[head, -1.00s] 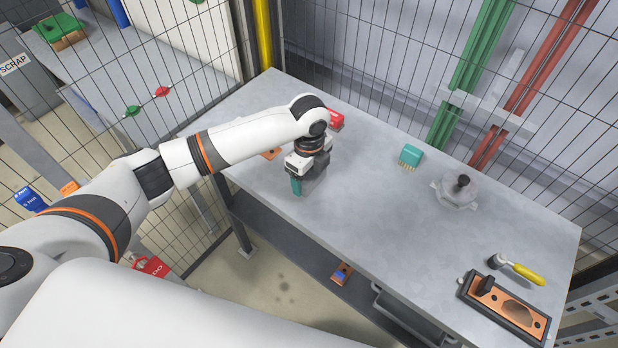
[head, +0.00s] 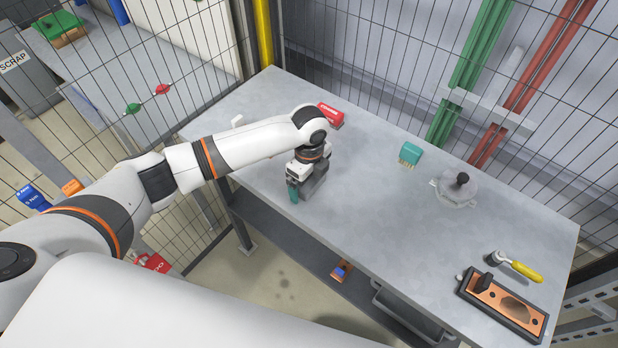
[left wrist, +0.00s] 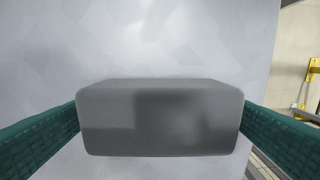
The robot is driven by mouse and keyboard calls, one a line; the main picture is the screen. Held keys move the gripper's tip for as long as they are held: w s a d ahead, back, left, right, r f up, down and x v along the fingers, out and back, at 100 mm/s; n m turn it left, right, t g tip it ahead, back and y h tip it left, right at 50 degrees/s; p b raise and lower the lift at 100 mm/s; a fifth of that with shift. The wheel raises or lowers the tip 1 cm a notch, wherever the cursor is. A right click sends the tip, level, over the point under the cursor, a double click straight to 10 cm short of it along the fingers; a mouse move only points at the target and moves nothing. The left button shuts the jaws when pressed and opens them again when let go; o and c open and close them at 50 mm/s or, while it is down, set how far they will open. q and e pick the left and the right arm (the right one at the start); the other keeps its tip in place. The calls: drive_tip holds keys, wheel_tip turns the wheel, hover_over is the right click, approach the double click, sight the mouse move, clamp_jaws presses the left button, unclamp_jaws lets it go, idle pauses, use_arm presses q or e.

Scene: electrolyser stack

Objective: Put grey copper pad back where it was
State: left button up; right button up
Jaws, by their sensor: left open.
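A plain grey block (left wrist: 160,118), which I take to be the grey copper pad, sits between the two teal fingers of my left gripper (left wrist: 160,125) in the left wrist view. The fingers stand at either end of it; slight gaps or contact are hard to tell. In the head view my left gripper (head: 300,188) points down at the near left part of the table (head: 380,215), with the grey block (head: 317,184) low beside the fingers, partly hidden by the gripper. The gripper is open. My right gripper is not in view.
A red block (head: 330,114) lies behind my left wrist. A teal brush (head: 410,153), a clear domed part (head: 457,189), a yellow-handled tool (head: 517,265) and a copper plate in a dark tray (head: 503,305) stand to the right. The table's middle is clear.

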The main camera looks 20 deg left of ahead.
use_arm(q)
drive_tip(key=shift+r, duration=0.6)
wheel_tip(320, 180, up, 11)
drive_tip(key=b, duration=0.2)
drive_tip(key=shift+r, duration=0.1)
